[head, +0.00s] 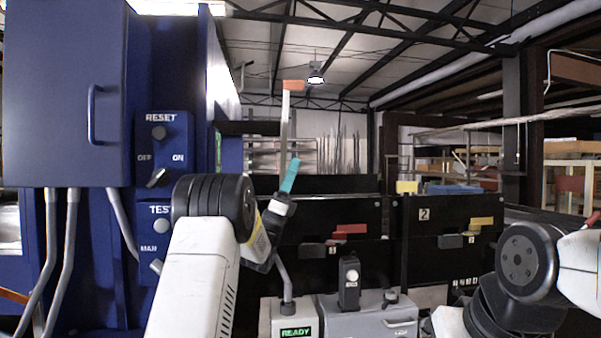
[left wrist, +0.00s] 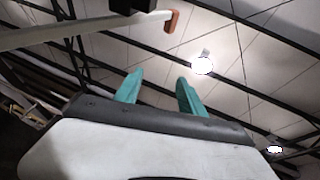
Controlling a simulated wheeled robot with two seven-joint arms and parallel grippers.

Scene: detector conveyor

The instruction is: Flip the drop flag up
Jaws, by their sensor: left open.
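A slim pale bar with an orange tip, which looks like the drop flag (head: 285,125), stands upright in the middle of the head view. In the left wrist view the pale bar (left wrist: 95,30) crosses the top left, with its orange-red end near the top middle. My left gripper (head: 290,175) is just below and beside the bar in the head view, with its teal fingers pointing up. In the left wrist view my left gripper (left wrist: 157,84) has its fingers apart with nothing between them. The bar's lower end is hidden behind my gripper. My right gripper is out of view.
A blue cabinet (head: 65,90) with RESET and TEST switches (head: 158,133) stands on the left. Below are a box with a READY display (head: 296,333) and a grey box (head: 365,312) with a black upright block (head: 349,283). Black drawers (head: 425,240) stand behind.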

